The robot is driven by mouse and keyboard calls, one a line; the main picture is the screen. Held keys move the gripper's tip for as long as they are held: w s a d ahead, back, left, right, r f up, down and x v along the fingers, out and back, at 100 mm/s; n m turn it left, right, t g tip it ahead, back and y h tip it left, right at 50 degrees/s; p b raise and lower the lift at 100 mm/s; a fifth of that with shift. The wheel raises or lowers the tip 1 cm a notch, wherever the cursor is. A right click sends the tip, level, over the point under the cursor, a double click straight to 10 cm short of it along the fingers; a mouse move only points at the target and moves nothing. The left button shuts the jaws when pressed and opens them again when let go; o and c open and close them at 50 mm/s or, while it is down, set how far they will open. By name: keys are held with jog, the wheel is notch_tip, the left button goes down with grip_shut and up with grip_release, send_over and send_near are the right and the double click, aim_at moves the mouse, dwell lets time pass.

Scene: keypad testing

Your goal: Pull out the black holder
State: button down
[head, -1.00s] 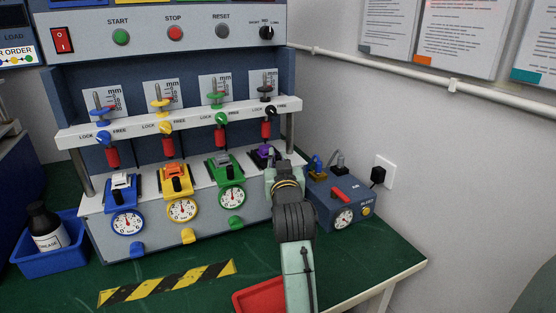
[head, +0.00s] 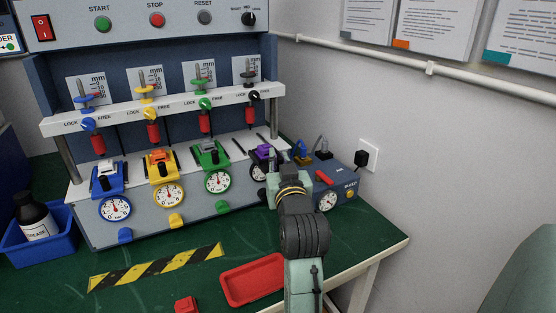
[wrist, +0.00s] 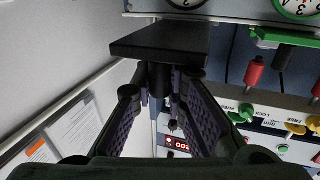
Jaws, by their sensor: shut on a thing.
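The black holder (wrist: 165,40) shows in the wrist view as a flat dark block with a dark stem. My gripper (wrist: 163,98) is shut on the stem, with a purple-grey ribbed pad on each side. The block lies beyond the fingertips, apart from the press panel around it in the picture. In the head view my gripper (head: 266,160) is in front of the rightmost press station. That station's slot (head: 246,145) shows bare rails. My wrist hides most of the holder there.
Blue (head: 107,180), yellow (head: 162,165) and green (head: 210,156) holders sit in the other slots. A blue box with cables (head: 338,188) stands close on the right. A red tray (head: 228,291) lies in front on the green table, near a striped strip (head: 150,273).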

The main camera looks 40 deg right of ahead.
jog(key=c, duration=1.6)
grip_release()
jog(key=v, duration=0.7)
jog(key=shift+s+a, duration=0.1)
jog(key=shift+s, duration=0.1)
